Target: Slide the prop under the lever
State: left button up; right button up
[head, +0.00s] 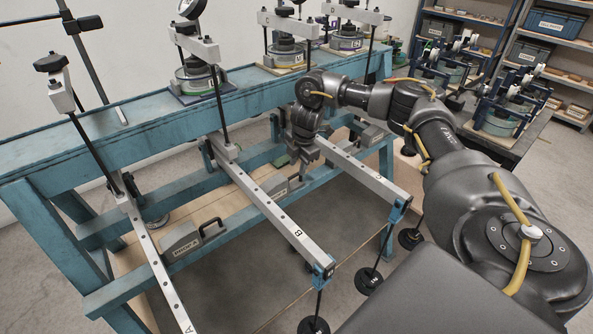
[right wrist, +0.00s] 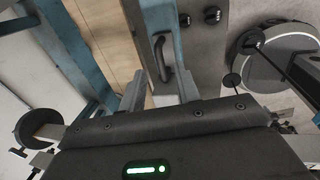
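Three long grey levers run out from the blue frame (head: 130,145), among them lever B (head: 262,203), lever C (head: 365,178) and one marked A (head: 160,270). Another grey prop (head: 277,190) lies between B and C, and a third (head: 372,136) is beyond C. My right gripper (head: 304,158) points down above the middle prop, partly hiding it. In the right wrist view, its fingers (right wrist: 160,92) stand apart, with a black handle (right wrist: 161,58) between and beyond them. My left gripper is out of view.
Black round weights (head: 369,280) hang from the lever ends near the floor. A bench with more devices (head: 500,105) and shelves (head: 550,50) stand at the right.

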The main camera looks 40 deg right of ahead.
aim_at(296, 174)
jog(key=shift+w+f, duration=0.15)
jog(key=shift+f, duration=0.65)
jog(key=shift+w+f, duration=0.1)
jog(key=shift+f, duration=0.7)
jog(key=shift+a, duration=0.1)
grip_shut()
jog(key=shift+r, duration=0.1)
